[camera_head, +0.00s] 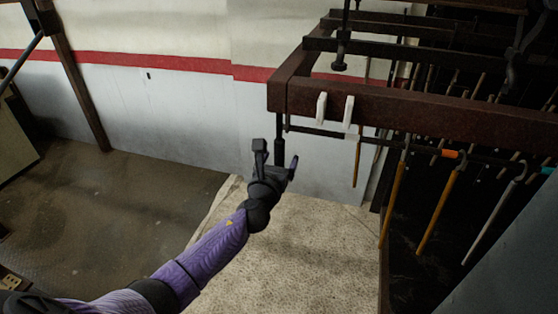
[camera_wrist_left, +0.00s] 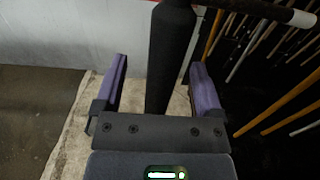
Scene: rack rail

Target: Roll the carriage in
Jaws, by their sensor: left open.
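A dark upright post (camera_head: 279,142) hangs at the near left end of a rusty brown rail frame (camera_head: 420,112). A thin dark bar (camera_head: 325,132) runs right from near the post, with hooked rods hanging along it. I cannot tell for sure which of these parts make up the carriage. My left gripper (camera_head: 277,160) is at the lower part of the post, open. In the left wrist view the post (camera_wrist_left: 168,60) stands between the two purple fingers, with gaps on both sides. The post's lower end is hidden behind the gripper's body. My right gripper is not in view.
Two white tabs (camera_head: 321,107) sit on the front beam. Orange and white hooked rods (camera_head: 438,212) hang on the right. A pale speckled mat (camera_head: 300,245) lies below. A brown post (camera_head: 82,85) leans at the left.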

